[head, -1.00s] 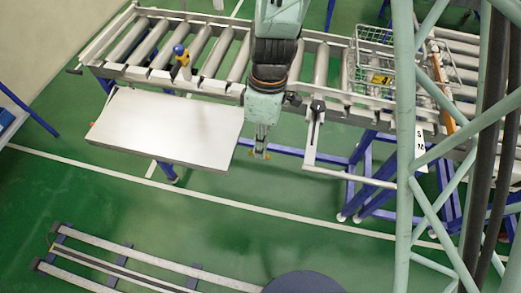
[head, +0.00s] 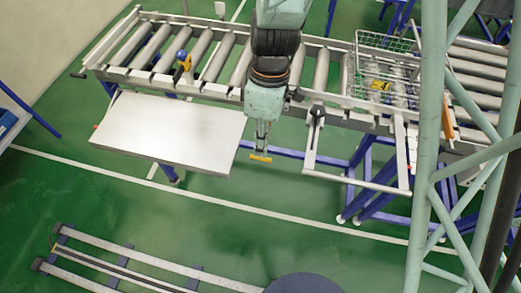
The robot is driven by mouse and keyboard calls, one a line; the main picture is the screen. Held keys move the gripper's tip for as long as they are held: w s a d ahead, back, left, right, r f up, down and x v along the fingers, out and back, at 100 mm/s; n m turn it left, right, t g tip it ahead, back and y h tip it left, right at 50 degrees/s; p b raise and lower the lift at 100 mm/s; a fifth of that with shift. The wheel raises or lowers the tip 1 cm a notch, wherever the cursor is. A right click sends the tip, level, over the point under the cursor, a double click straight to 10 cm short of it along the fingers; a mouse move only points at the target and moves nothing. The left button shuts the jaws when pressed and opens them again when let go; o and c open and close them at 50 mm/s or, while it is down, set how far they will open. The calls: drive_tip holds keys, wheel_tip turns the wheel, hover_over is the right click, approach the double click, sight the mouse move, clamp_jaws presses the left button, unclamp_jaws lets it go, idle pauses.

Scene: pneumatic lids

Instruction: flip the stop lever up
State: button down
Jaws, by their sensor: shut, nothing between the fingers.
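My gripper (head: 261,156) hangs in front of the conveyor, over the green floor, between the white board and a grey frame. It is shut and empty, with yellow at its fingertips, and touches nothing that I can see. I cannot tell for sure which part is the stop lever. A small black-topped fitting (head: 318,110) sits on the conveyor's front rail, right of my gripper. My gripper is apart from both.
The roller conveyor (head: 215,88) runs across the back. A white board (head: 170,130) juts out to the left of my gripper, and a grey frame (head: 350,180) to the right. A wire basket (head: 385,45) sits on the rollers. Green lattice bars hide part of the right side.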

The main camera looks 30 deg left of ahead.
wheel_tip(320, 180, up, 10)
drive_tip(key=s+p, duration=0.1)
drive_tip(key=shift+s+d+f, duration=0.15)
drive_tip(key=shift+s+d, duration=0.05)
drive_tip(key=shift+s, duration=0.05)
idle(0.4)
drive_tip(key=shift+d, duration=0.1)
idle(0.4)
